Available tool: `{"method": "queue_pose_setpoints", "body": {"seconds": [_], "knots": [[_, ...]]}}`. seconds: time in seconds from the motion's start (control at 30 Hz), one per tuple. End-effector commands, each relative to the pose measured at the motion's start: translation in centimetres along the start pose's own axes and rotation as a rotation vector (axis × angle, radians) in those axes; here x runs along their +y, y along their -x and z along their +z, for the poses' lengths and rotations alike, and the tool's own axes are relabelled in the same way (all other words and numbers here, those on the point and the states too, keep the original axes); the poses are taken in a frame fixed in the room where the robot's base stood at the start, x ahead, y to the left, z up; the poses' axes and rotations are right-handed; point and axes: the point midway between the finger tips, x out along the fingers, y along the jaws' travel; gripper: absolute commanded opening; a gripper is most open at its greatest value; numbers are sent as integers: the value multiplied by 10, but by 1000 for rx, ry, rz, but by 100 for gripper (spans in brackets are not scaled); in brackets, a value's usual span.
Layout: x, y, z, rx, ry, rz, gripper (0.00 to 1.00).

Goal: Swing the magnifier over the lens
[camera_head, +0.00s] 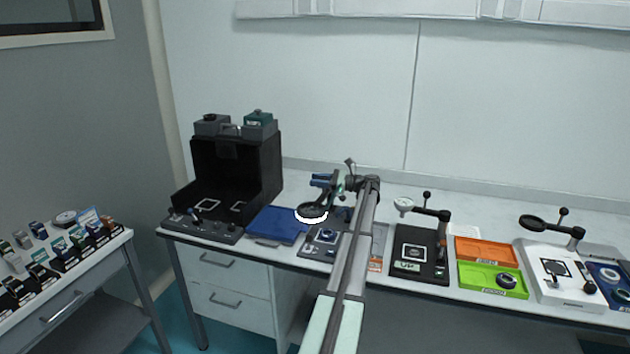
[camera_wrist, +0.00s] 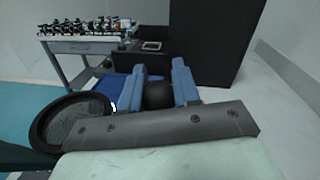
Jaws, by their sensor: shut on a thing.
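The magnifier (camera_head: 312,211), a round dark-rimmed glass on an arm, hangs over the left part of a small grey station on the bench. Its ring also shows at the lower left of the wrist view (camera_wrist: 72,122). My gripper (camera_head: 322,181) has blue fingers and is shut on the magnifier's black ball knob (camera_wrist: 158,95), which sits between the fingertips in the wrist view. A small round part, perhaps the lens (camera_head: 329,234), lies on the station's plate (camera_head: 318,248), in front and to the right of the ring. My arm hides the station's right side.
A blue tray (camera_head: 277,224) and a tall black box (camera_head: 262,170) stand to the left.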

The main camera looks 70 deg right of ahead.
Motion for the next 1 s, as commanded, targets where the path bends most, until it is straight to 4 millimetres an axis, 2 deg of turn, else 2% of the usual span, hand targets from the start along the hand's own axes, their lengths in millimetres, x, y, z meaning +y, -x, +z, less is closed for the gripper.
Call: {"method": "queue_pose_setpoints", "body": {"seconds": [0.37, 0.87, 0.9, 1.0], "knots": [[4, 13, 0, -29, 0, 152, 0], [5, 15, 1, -33, 0, 170, 0], [5, 15, 1, -33, 0, 170, 35], [5, 15, 1, -33, 0, 170, 45]]}}
